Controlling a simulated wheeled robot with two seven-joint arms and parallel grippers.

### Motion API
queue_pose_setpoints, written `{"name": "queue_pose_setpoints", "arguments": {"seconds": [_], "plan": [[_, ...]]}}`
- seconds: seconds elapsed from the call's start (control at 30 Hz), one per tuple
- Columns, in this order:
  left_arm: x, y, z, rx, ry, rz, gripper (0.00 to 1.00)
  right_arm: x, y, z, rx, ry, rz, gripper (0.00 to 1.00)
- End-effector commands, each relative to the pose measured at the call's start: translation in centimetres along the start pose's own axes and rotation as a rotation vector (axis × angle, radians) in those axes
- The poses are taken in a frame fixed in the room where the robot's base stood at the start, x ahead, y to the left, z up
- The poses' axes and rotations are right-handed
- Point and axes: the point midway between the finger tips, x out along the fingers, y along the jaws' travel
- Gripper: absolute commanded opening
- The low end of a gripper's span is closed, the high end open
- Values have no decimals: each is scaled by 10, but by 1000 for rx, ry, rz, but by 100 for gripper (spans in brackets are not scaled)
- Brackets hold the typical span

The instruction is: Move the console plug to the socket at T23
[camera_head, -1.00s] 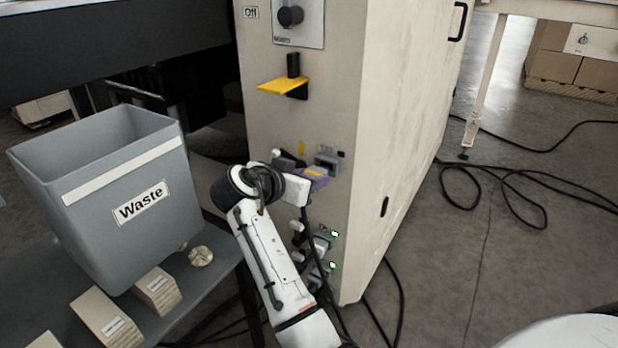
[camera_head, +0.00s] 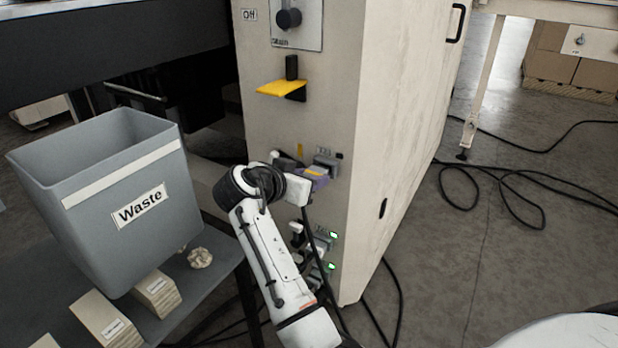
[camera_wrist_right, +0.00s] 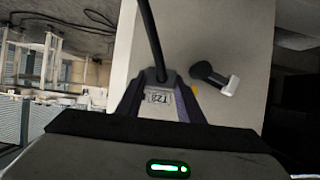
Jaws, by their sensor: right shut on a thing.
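The console plug (camera_wrist_right: 158,95) is a grey block between my right fingers in the wrist view, with a black cable leaving it. A label that seems to read T23 shows there upside down; I cannot tell whether it is on the plug or behind it. My right gripper (camera_head: 314,180) is shut on the plug, close to the cabinet's front face. A grey socket (camera_head: 328,160) sits just above the gripper tip. The gripper hides most of the plug in the head view, so I cannot tell whether it touches a socket. My left gripper is not in view.
Lower grey sockets (camera_head: 321,243) with green lights are on the beige cabinet (camera_head: 400,130). A grey Waste bin (camera_head: 120,200) stands at left. Black cables (camera_head: 500,172) lie on the floor at right.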

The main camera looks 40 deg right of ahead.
Motion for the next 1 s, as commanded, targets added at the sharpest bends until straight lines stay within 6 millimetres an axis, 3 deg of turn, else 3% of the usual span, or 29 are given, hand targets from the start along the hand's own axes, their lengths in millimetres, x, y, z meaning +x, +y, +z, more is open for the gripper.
{"name": "queue_pose_setpoints", "arguments": {"seconds": [1.0], "plan": [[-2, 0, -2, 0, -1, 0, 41, 6, 0, -4, 1, 1, 0, 2]]}}
